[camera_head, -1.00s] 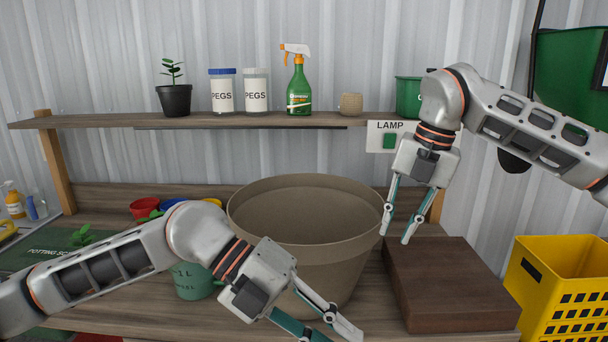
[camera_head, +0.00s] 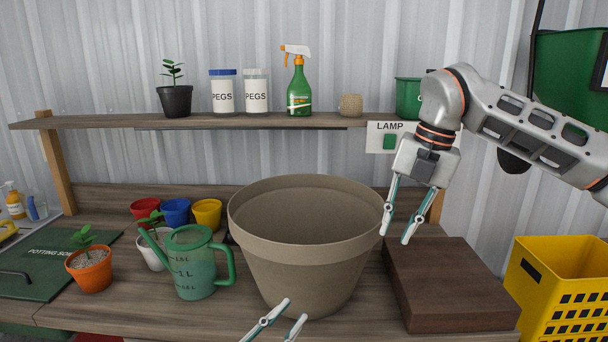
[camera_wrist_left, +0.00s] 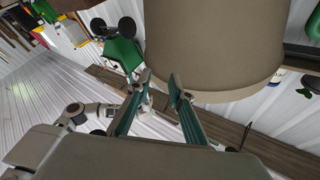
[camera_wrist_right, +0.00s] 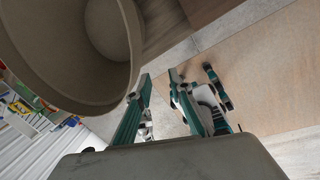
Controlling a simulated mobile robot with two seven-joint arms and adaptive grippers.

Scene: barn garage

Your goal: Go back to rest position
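My left gripper (camera_head: 296,309) shows only its fingertips at the bottom edge of the head view, in front of the large brown pot (camera_head: 306,250). Its fingers are apart with nothing between them in the left wrist view (camera_wrist_left: 160,78). My right gripper (camera_head: 394,238) hangs pointing down beside the pot's right rim, above the dark wooden block (camera_head: 450,285). Its fingers are apart and empty, also in the right wrist view (camera_wrist_right: 160,76). The left arm's links are out of the head view.
A green watering can (camera_head: 196,265) stands left of the pot. An orange potted plant (camera_head: 91,272) and several small coloured pots stand further left. A shelf (camera_head: 300,121) spans the back with jars and a spray bottle. A yellow crate (camera_head: 560,290) is at the right.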

